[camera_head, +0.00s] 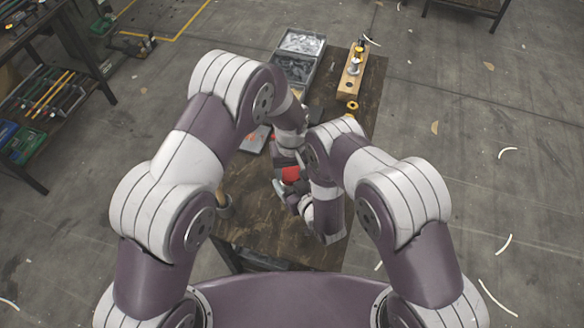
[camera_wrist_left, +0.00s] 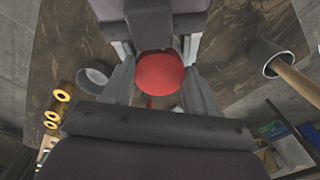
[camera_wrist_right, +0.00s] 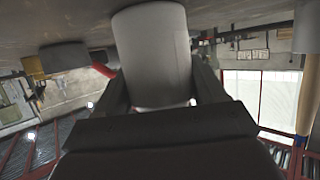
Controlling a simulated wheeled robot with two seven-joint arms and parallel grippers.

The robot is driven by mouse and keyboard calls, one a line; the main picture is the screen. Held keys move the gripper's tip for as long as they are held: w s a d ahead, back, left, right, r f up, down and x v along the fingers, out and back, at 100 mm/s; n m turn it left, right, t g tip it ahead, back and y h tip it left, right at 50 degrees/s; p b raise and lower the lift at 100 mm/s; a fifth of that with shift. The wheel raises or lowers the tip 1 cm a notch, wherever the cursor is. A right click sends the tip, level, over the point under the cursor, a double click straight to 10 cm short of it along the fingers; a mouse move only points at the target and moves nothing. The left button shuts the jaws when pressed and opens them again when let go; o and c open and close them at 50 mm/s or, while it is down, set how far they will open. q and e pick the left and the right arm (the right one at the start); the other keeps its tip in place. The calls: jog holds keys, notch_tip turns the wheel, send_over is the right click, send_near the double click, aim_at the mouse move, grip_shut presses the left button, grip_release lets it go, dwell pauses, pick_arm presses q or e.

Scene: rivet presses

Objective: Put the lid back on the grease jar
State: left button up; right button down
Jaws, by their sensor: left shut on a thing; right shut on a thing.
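The red round lid (camera_wrist_left: 160,75) is between the fingers of my left gripper (camera_wrist_left: 158,82), which is shut on it. A red patch, likely the lid, also shows between my two wrists in the head view (camera_head: 291,174). My right gripper (camera_wrist_right: 157,85) is shut on the side of a pale grey cylinder, the grease jar (camera_wrist_right: 153,48). The right gripper's dark body shows just beyond the lid in the left wrist view, so the two hands are close together. The jar's mouth is hidden, and I cannot tell whether the lid touches it.
On the wooden table (camera_head: 250,205), grey metal bins (camera_head: 298,58) and a wooden block with upright parts (camera_head: 352,72) stand at the back.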

pick_arm(q)
jog(key=shift+m, duration=1)
jog(key=o, duration=1)
jog(key=shift+r, duration=2.3)
jog(key=shift+c, duration=0.4)
jog(key=r, duration=0.3)
jog(key=shift+w+r+n, duration=0.1)
jog(key=shift+w+n, duration=0.1)
jog(key=shift+n, duration=0.2)
jog(key=shift+f, duration=4.05)
jog(key=shift+c, duration=0.3)
